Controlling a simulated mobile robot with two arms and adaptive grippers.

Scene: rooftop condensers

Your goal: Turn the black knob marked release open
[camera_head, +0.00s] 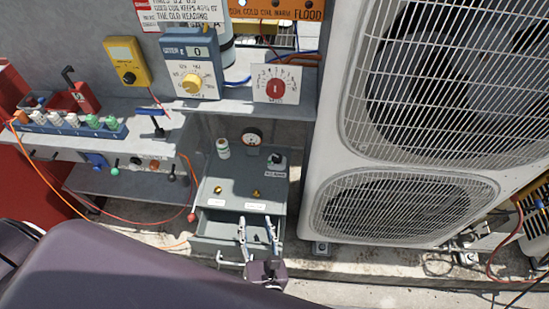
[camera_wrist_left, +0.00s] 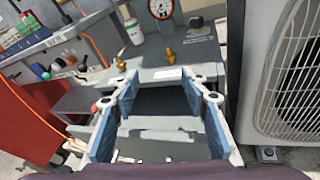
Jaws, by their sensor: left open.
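A black knob (camera_head: 277,159) stands at the back right of a grey box top (camera_head: 235,183), with a small white label in front whose print is too small to read surely. It also shows in the left wrist view (camera_wrist_left: 196,21), near the top edge. My left gripper (camera_head: 257,222) is open and empty, in front of and below the knob, near the box's front edge. In the left wrist view its blue-padded fingers (camera_wrist_left: 161,85) are apart, with the box's front between them. My right gripper is not in view.
Two brass fittings, a white bottle (camera_head: 223,148) and a round gauge (camera_head: 251,138) stand on or behind the box. A large condenser (camera_head: 325,180) rises close on the right. A shelf with a blue rack (camera_head: 70,127) is left.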

